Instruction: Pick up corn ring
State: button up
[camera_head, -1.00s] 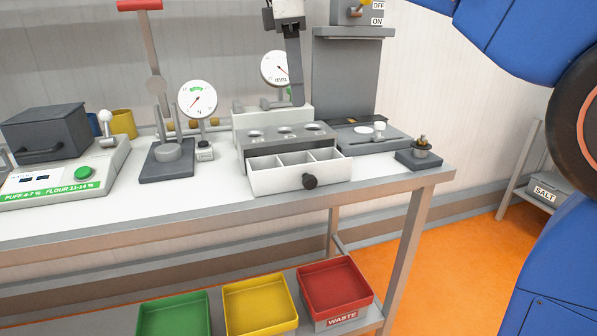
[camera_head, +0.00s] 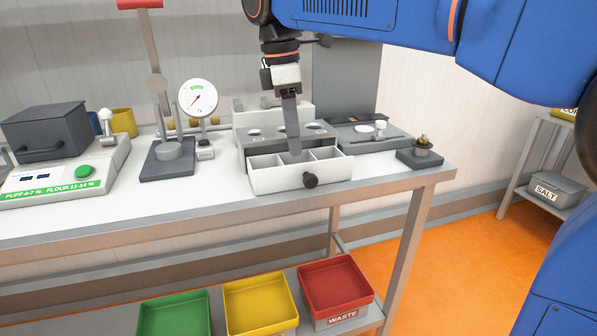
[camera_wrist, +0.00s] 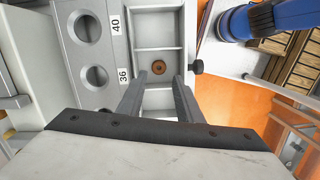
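A small brown ring with a dark centre, the corn ring (camera_wrist: 159,67), lies in the middle compartment of the open white drawer. The drawer (camera_head: 282,181) has three compartments and a dark round knob on its front. My gripper (camera_wrist: 160,78) is open, with one finger on each side of the ring in the wrist view and nothing between the fingers that I can see held. In the head view my gripper (camera_head: 295,152) points down at the drawer's middle compartment. The ring is hidden in the head view. I cannot tell the exact height of the fingertips above it.
The grey block with round holes (camera_head: 257,140) stands directly behind the drawer. A dial gauge (camera_head: 198,98) is to the left, and a small dark base with a post (camera_head: 420,157) is to the right. The table's front edge (camera_head: 225,208) is clear.

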jog(key=shift+w+d+f, duration=0.1)
jog(key=shift+d+f, duration=0.1)
jog(key=shift+f, duration=1.25)
jog(key=shift+w+d+f, duration=0.1)
jog(key=shift+d+f, duration=0.1)
jog(key=shift+f, duration=1.25)
jog(key=c, duration=0.6)
